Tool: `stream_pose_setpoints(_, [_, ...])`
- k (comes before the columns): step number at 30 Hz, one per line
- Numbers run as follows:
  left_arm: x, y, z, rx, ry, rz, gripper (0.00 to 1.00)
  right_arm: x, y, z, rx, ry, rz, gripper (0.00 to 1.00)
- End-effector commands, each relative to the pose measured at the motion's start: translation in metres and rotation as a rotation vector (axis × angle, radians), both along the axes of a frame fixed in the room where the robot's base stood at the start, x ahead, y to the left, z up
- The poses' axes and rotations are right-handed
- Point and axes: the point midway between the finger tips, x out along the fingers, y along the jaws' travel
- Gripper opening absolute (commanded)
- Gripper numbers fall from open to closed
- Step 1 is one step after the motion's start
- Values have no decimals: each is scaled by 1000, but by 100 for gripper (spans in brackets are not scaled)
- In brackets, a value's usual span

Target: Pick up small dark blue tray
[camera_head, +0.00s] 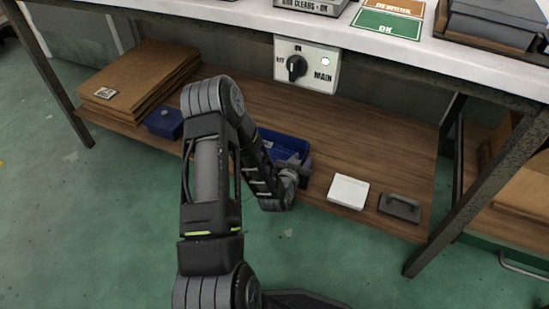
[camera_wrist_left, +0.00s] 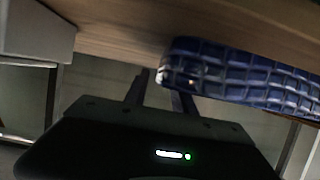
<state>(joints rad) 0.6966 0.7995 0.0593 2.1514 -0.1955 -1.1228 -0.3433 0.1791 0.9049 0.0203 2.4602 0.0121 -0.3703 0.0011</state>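The small dark blue tray (camera_head: 282,138) lies on the wooden lower shelf in the head view, partly hidden behind my left arm. In the left wrist view its ribbed blue side (camera_wrist_left: 245,75) fills the right part. My left gripper (camera_head: 296,163) is at the tray's near right end. In the wrist view the two fingers of the left gripper (camera_wrist_left: 157,82) stand apart with a gap between them, and the right finger passes behind the tray's end. Whether they touch the tray wall is unclear. My right gripper is not in view.
A dark blue box (camera_head: 165,122) and stacked cardboard (camera_head: 140,80) are on the shelf at left. A white box (camera_head: 348,191) and a dark grey handled item (camera_head: 400,207) lie right of the gripper. The worktop (camera_head: 400,55) with a switch box (camera_head: 307,63) overhangs the shelf (camera_head: 370,135).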

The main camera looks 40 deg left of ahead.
Motion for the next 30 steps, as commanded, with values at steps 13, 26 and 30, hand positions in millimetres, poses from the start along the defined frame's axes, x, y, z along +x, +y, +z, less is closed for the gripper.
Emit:
stream_pose_setpoints(13, [19,7,-8,1,0,0,31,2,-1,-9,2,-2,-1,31])
stream_pose_setpoints(26, [18,7,-8,0,1,0,24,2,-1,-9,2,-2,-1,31])
stream_pose_setpoints(30, [18,7,-8,0,0,0,13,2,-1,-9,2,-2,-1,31])
